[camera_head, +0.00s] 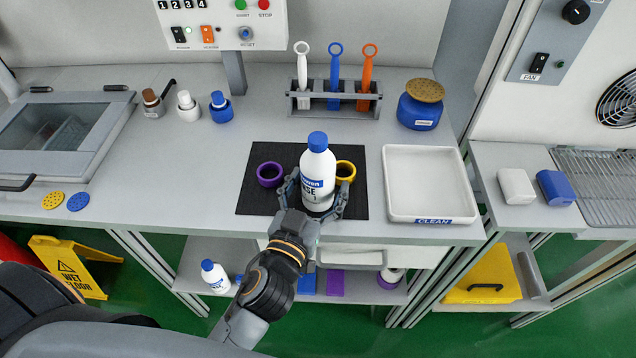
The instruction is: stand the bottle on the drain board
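A white bottle (318,172) with a blue cap and blue label stands upright at the front of the black mat, in the middle of the bench. My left gripper (316,190) reaches in from the front, with one finger on each side of the bottle's lower body. I cannot tell whether the fingers press on it or whether its base rests on the mat. A ribbed metal grid (598,190), which looks like the drain board, lies at the far right with nothing on it in view. My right gripper is not in view.
The black mat (252,203) also holds a purple ring (270,174) and a yellow ring (345,171). A white CLEAN tray (430,180) lies empty to the right. A tool rack (334,97) and blue jar (420,108) stand behind.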

